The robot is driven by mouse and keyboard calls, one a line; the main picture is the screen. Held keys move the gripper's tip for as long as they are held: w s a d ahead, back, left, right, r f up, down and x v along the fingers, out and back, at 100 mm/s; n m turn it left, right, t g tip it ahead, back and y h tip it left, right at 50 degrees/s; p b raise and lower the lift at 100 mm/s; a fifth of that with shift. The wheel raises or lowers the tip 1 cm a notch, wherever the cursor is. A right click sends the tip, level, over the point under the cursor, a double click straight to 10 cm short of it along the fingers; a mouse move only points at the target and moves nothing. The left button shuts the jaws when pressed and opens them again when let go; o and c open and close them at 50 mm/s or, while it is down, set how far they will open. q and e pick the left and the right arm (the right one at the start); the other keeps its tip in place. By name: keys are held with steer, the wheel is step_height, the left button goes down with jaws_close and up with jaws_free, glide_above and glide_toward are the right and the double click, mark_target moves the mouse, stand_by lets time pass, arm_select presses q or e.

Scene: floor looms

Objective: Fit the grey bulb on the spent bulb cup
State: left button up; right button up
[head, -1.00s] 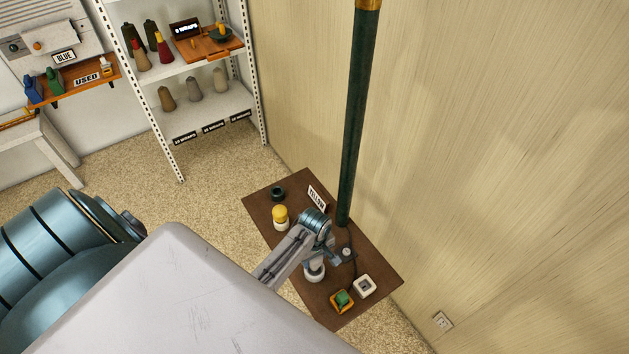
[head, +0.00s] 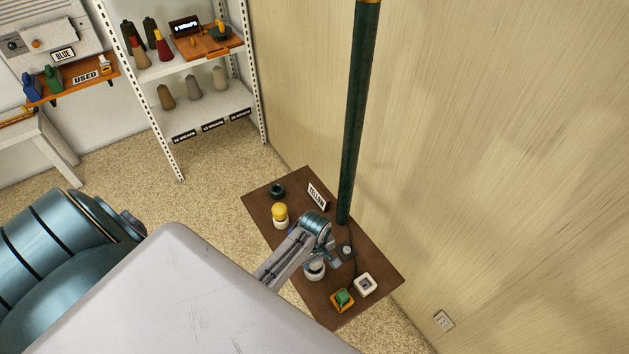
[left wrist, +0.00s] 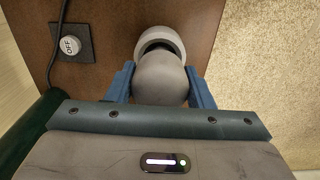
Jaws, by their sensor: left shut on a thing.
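In the left wrist view my left gripper (left wrist: 160,84) is shut on the grey bulb (left wrist: 162,80), with one blue finger on each side of its rounded body. A pale round cup (left wrist: 160,36) shows just beyond the bulb, with a dark gap between them. I cannot tell whether they touch. In the head view the left gripper (head: 333,258) is over the small brown table (head: 378,263), beside a pale cup (head: 314,272); the bulb is mostly hidden there by the arm. My right gripper is not in view.
A green pole (head: 357,130) rises behind.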

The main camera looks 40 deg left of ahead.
arm_select(q)
steer(key=shift+f, duration=0.2)
stand_by(0.5)
steer(key=shift+f, duration=0.55)
steer(key=o, duration=1)
steer(key=shift+o, duration=0.2)
steer(key=shift+r+b, duration=0.15)
steer(key=shift+b, duration=0.15)
step_height(320, 180, up, 9)
steer(key=shift+r+b, duration=0.1)
steer(key=shift+b, duration=0.8)
steer(key=shift+r, duration=0.7)
steer(key=shift+s, duration=0.1)
